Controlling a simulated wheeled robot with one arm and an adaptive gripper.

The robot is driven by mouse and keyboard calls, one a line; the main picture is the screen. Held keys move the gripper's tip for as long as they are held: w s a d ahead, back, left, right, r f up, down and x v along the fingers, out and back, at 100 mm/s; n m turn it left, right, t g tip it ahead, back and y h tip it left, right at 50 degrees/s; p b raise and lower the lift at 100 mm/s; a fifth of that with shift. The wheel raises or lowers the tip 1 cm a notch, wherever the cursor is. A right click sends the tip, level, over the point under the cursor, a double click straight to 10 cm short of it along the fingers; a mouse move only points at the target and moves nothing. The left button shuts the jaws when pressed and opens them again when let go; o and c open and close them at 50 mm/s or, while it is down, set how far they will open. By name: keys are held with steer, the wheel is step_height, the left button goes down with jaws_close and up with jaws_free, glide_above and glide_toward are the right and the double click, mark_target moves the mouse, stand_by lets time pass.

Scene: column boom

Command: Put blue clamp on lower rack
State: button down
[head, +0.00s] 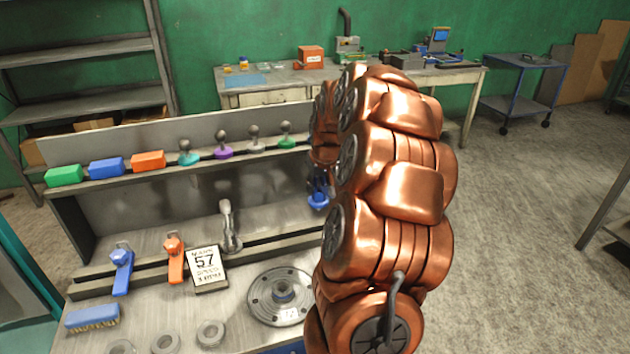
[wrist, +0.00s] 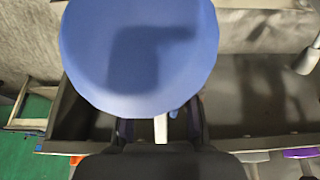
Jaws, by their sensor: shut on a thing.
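A blue clamp (head: 318,201) is in my gripper (head: 319,182), in front of the shelf unit at the right end of the lower rack (head: 284,236). My arm hides much of the gripper in the head view. In the wrist view the held clamp's round blue face (wrist: 140,50) fills the upper middle, with a pale stem below it between the fingers of my gripper (wrist: 160,128). The clamp looks apart from the rack, but its exact gap cannot be told. Another blue-handled tool (head: 122,268) stands at the rack's left.
An orange tool (head: 175,262) and a silver tool (head: 229,225) stand on the lower rack. A "57" card (head: 206,268) leans before it. The upper shelf holds blocks and several knobs. A flanged disc (head: 281,295), rings and a blue brush (head: 92,317) lie in front.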

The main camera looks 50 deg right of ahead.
mark_target(318, 209)
steer(key=shift+f, duration=2.6)
steer(key=shift+r+b, duration=0.1)
steer(key=shift+b, duration=0.7)
steer(key=shift+b, duration=0.85)
steer(key=shift+f+b, duration=1.4)
steer(key=shift+f, duration=0.95)
steer(key=c, duration=1.1)
jaws_free()
steer(key=shift+c, duration=0.2)
steer(key=shift+r, duration=0.15)
